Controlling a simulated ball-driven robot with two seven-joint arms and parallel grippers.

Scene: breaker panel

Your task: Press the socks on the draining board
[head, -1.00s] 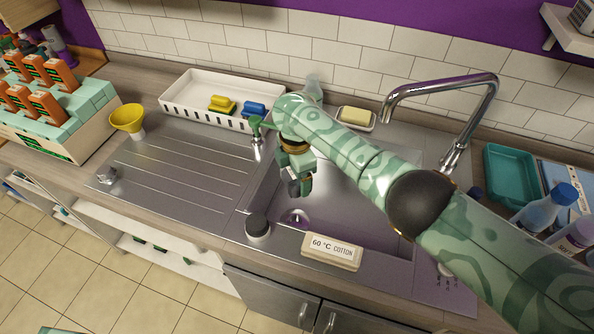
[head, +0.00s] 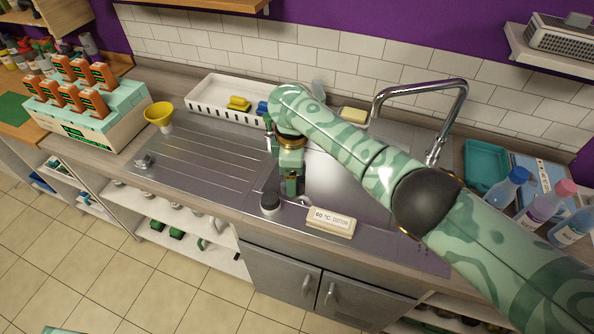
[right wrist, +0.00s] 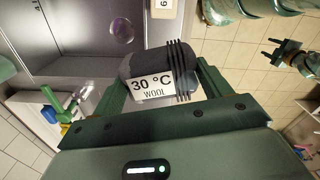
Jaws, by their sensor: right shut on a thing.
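The dark grey socks (right wrist: 150,68), a rolled bundle with black ribbed bands and a "30 °C WOOL" tag, are between the fingers of my right gripper (right wrist: 165,85) in the right wrist view. In the head view this gripper (head: 290,188) points down over the left part of the sink, and is shut on the socks, which are hard to make out there. The ridged metal draining board (head: 185,160) lies to the left of the gripper and looks mostly bare. My left gripper (right wrist: 272,52) shows in the right wrist view, open and empty over the floor.
A yellow funnel (head: 159,115) stands at the board's back left corner, and a white tray (head: 215,105) behind it. A black knob (head: 270,203) and a "60 °C cotton" block (head: 331,222) are at the sink's front edge. The tap (head: 440,110) arches at the right.

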